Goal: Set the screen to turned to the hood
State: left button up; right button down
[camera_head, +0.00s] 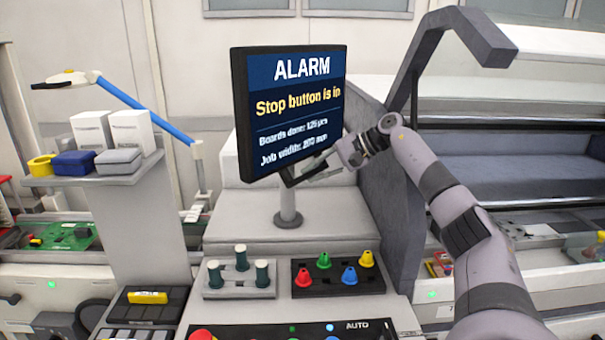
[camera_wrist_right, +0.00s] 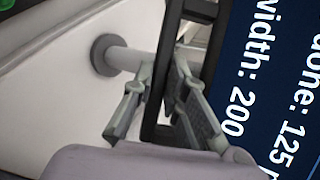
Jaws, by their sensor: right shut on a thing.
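The screen (camera_head: 290,105) is a dark-framed panel on a short grey post (camera_head: 288,205), showing a blue alarm page. Its left edge looks nearer, so its face is angled somewhat to the right, toward the grey machine cover that looks like the hood (camera_head: 520,165). My right gripper (camera_head: 312,175) is at the screen's lower right, shut on the dark handle bar under it. In the right wrist view the fingers (camera_wrist_right: 165,110) lie on both sides of the dark bar (camera_wrist_right: 168,70), with the screen face (camera_wrist_right: 270,80) beside them. My left gripper is out of view.
Below the post is a console with green-grey pegs (camera_head: 240,265) and a black tray of coloured cones (camera_head: 337,275). A shelf (camera_head: 100,178) with boxes and a blue-armed lamp (camera_head: 145,108) stand left. The hood's angled grey bar (camera_head: 450,45) rises close to my right arm.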

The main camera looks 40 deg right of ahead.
jog(key=shift+d, duration=0.1)
jog(key=c, duration=1.9)
grip_release()
jog(key=v, duration=1.2)
jog(key=shift+d+f, duration=0.1)
